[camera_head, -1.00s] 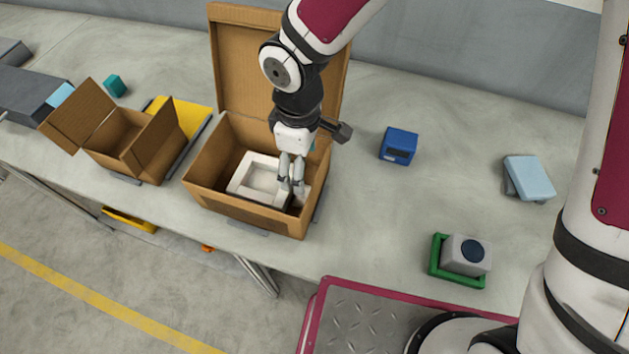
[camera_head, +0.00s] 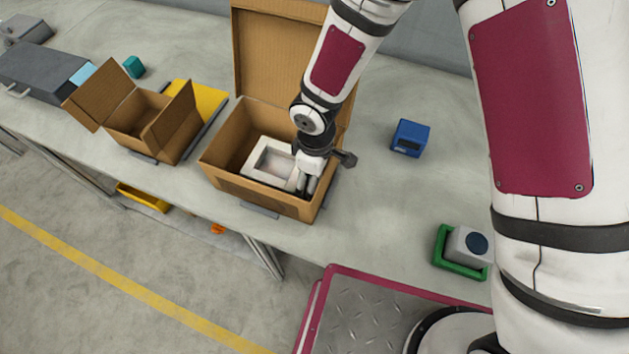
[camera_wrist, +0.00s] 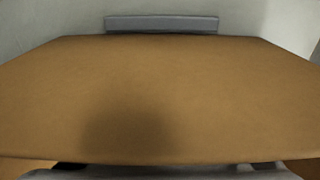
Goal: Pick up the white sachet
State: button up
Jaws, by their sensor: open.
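A large open cardboard box (camera_head: 230,180) stands on the table with its lid up. Inside it lies a white square tray-like insert (camera_head: 255,158) with a recessed middle. My gripper (camera_head: 304,188) reaches down into the box's right front corner, beside the insert, fingers pointing down and open. I cannot make out a separate white sachet; the gripper and front wall hide that corner. In the wrist view the brown box wall (camera_wrist: 160,90) fills most of the picture, and a pale grey shape runs along the bottom edge.
A smaller open cardboard box (camera_head: 150,120) and a yellow tray (camera_head: 205,98) stand to the left. A blue box (camera_head: 410,137) is to the right. The tabletop between is clear.

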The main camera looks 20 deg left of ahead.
jog(key=shift+f, duration=0.1)
jog(key=c, duration=1.1)
